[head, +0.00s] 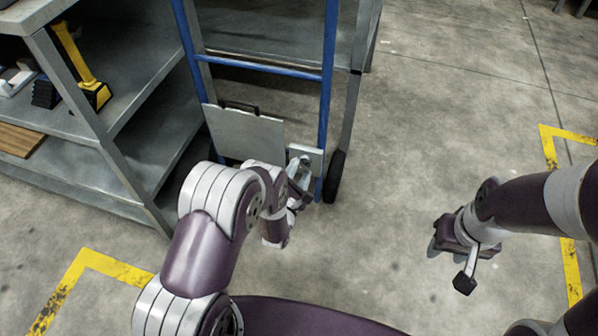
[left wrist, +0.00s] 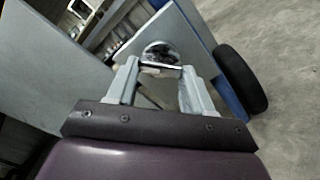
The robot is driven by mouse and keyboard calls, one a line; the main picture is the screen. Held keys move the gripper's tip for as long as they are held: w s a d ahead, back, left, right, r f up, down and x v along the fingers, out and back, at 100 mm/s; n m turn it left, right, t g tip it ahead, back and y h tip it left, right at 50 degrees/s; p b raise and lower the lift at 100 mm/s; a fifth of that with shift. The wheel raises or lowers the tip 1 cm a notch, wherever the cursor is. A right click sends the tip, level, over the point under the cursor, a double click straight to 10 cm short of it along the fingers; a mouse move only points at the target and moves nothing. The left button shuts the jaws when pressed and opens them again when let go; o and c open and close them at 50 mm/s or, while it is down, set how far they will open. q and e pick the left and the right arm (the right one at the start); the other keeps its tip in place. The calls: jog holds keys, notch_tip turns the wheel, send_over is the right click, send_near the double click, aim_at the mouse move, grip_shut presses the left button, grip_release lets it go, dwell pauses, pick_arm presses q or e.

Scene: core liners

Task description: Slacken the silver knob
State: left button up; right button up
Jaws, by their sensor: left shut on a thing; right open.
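The silver knob (left wrist: 160,54) is a shiny round piece on a grey plate (left wrist: 182,30) in the left wrist view. My left gripper (left wrist: 160,72) has its two pale fingers on either side of the knob and is shut on it. In the head view, my left gripper (head: 299,175) is at the small grey plate (head: 316,158) on the blue frame's right post, and the knob (head: 305,160) is partly hidden by it. My right gripper (head: 452,262) is open and empty above bare floor at the right.
A blue hand truck frame (head: 327,85) with a larger grey panel (head: 243,135) and a black wheel (head: 335,178) stands ahead. A metal shelf (head: 75,175) with a yellow-handled tool (head: 78,55) is at the left. Yellow tape marks the floor, which is clear at the right.

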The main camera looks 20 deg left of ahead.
pick_arm(q)
jog(key=shift+s+f, duration=0.1)
dwell(0.3)
jog(key=o, duration=1)
jog(key=shift+o, duration=0.2)
jog(key=s+p, duration=0.4)
jog(key=s, duration=0.8)
jog(key=shift+s+a+p, duration=0.2)
jog(key=shift+s+p, duration=0.1)
jog(key=shift+s, duration=0.05)
